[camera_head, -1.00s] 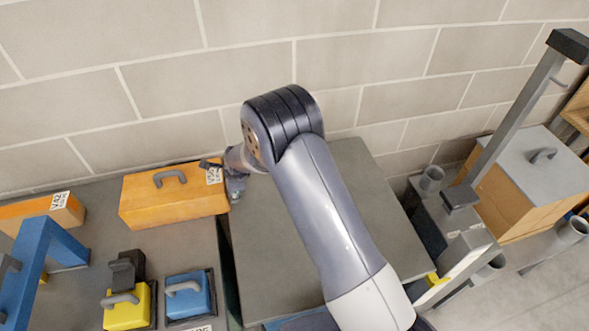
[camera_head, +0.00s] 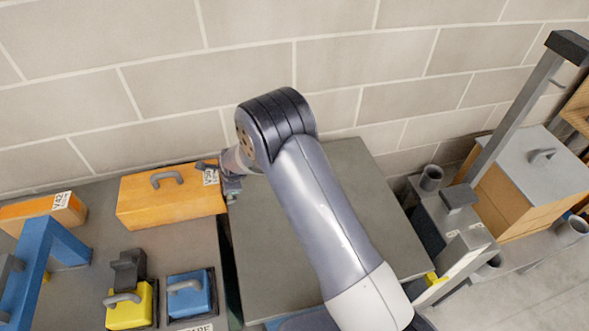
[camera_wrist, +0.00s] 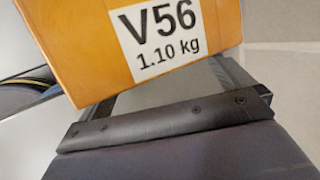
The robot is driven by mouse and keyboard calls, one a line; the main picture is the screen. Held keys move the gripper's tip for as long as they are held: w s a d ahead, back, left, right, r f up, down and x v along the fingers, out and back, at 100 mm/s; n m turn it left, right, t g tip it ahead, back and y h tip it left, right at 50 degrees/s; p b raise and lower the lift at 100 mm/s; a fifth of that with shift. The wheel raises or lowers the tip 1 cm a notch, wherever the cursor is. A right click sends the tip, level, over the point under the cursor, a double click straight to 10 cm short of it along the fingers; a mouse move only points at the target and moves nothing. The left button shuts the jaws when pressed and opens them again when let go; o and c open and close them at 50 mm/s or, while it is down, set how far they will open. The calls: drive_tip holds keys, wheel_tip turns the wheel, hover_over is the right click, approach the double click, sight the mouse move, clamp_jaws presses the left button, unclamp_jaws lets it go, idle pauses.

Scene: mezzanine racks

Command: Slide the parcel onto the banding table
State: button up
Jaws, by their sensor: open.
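The parcel is an orange box (camera_head: 165,205) with a grey handle on top and a white label. It stands at the back of the left grey surface, its right end near the gap. In the wrist view its orange face (camera_wrist: 100,50) fills the top, with a label reading V56, 1.10 kg. A bare grey tabletop (camera_head: 310,240), seemingly the banding table, lies right of it across a narrow dark gap. My gripper (camera_head: 231,184) is open at the parcel's right end; its dark edge shows below the parcel in the wrist view. Whether they touch is unclear.
Another orange box (camera_head: 35,214), a blue frame (camera_head: 45,250), a yellow block (camera_head: 128,308) and a blue block (camera_head: 188,296) share the left surface. A block wall runs behind. A grey post (camera_head: 515,115) and grey-topped box (camera_head: 530,175) stand right.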

drive_tip(key=shift+s+a, duration=0.1)
drive_tip(key=shift+a, duration=0.35)
idle(0.3)
drive_tip(key=shift+w+d+f+b, duration=0.15)
drive_tip(key=shift+d+b, duration=0.2)
drive_tip(key=shift+d, duration=0.25)
drive_tip(key=shift+w+d+r+b, duration=0.1)
drive_tip(key=shift+d+b, duration=0.2)
drive_tip(key=shift+d, duration=0.25)
drive_tip(key=shift+w+d, duration=0.1)
drive_tip(key=shift+d, duration=0.25)
wheel_tip(320, 180, up, 13)
drive_tip(key=p, duration=0.4)
